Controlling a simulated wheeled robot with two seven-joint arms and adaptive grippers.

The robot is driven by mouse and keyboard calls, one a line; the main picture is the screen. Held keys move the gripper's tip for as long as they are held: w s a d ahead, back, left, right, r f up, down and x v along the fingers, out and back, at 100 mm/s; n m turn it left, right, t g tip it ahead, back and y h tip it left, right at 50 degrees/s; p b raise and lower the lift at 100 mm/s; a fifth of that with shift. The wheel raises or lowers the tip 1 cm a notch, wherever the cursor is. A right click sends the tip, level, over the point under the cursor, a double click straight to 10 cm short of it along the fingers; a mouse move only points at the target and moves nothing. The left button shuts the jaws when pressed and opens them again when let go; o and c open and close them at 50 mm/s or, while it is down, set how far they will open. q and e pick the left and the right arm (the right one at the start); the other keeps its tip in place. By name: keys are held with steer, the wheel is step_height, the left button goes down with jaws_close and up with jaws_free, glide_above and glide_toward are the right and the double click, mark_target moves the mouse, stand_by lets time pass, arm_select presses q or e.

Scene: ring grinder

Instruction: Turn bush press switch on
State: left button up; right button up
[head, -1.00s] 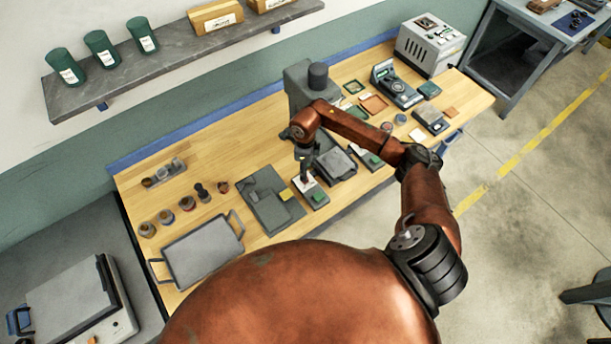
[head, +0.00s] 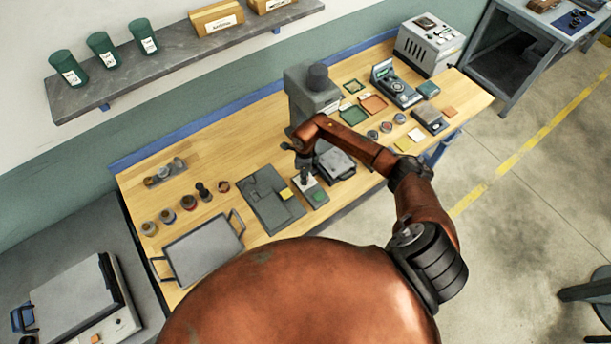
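The grey press (head: 312,98), with a dark round top, stands at the back middle of the wooden bench. A small switch box (head: 317,197) with a green part and a pale top sits at the bench's front edge. My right gripper (head: 306,180) points down at the back part of this box. It seems to touch it or hover just above; I cannot tell which. Its fingers are too small and dark to show whether they are open. Which way the switch is set does not show. My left gripper is out of view.
A dark grey fixture plate (head: 268,203) with a yellow block lies left of the box. A grey flat block (head: 335,165) lies to its right. A handled tray (head: 203,250) and several small cups are further left.

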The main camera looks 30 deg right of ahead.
jaws_close()
steer(key=shift+m, duration=0.3)
steer(key=shift+d+m+b, duration=0.1)
steer(key=shift+m+b, duration=0.4)
steer(key=shift+m, duration=0.4)
steer(key=m+b, duration=0.1)
steer(key=m, duration=0.2)
steer(key=shift+m, duration=0.4)
steer(key=m, duration=0.3)
steer(key=shift+b, duration=0.3)
steer(key=m, duration=0.4)
steer(key=shift+m, duration=0.6)
steer(key=o, duration=0.5)
jaws_free()
